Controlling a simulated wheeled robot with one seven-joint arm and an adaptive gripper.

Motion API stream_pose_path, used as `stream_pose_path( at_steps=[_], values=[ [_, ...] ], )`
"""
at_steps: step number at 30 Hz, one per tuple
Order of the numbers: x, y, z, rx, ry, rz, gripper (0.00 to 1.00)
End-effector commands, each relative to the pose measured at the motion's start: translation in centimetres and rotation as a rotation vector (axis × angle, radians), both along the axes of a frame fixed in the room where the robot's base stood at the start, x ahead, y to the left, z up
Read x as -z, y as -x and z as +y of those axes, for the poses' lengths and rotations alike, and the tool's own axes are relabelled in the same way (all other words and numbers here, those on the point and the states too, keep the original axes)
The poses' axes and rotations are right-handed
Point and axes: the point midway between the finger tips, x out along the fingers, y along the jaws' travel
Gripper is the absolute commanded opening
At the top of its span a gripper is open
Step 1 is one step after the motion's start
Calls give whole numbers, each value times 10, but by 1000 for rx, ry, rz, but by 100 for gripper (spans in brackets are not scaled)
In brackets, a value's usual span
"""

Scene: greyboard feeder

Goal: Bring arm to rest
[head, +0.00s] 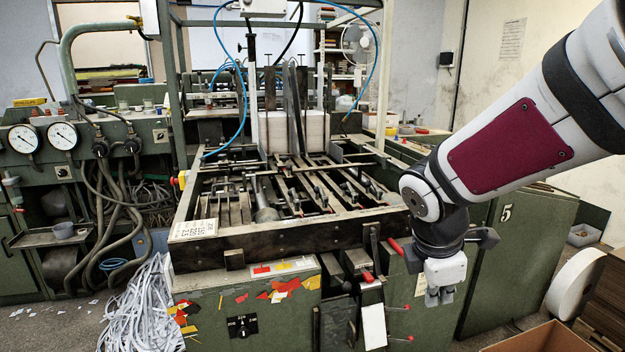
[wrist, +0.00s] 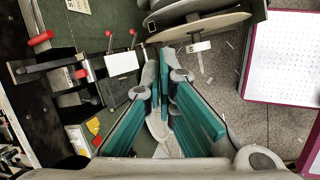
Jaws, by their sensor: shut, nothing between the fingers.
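My gripper (head: 439,297) hangs at the end of my arm on the right side of the head view, pointing down in front of the green machine's right front. Its fingers are shut and hold nothing. In the wrist view the two teal-padded fingers (wrist: 166,68) converge to closed tips above the floor and the machine's edge. My arm comes in from the upper right, bent at a joint above the gripper.
The greyboard feeder (head: 270,240) fills the middle, with red-tipped levers (head: 366,277) close left of my gripper. A green cabinet marked 5 (head: 520,250) stands behind it. A white roll (head: 575,284) and cardboard box (head: 555,338) are at lower right. Paper strips (head: 140,310) lie left.

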Motion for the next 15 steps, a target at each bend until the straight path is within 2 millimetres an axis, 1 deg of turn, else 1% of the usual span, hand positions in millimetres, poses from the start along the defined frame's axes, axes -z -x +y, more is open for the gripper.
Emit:
stream_pose_path(
  at_steps=[1,6,8,9,15],
  values=[
    [-18,17,-3,99,-27,-38,0],
    [-54,71,-7,448,-154,-144,0],
    [-65,89,-7,570,-207,-179,0],
    [-71,102,-6,649,-244,-200,0],
    [-95,163,0,1035,-453,-280,0]
  ],
)
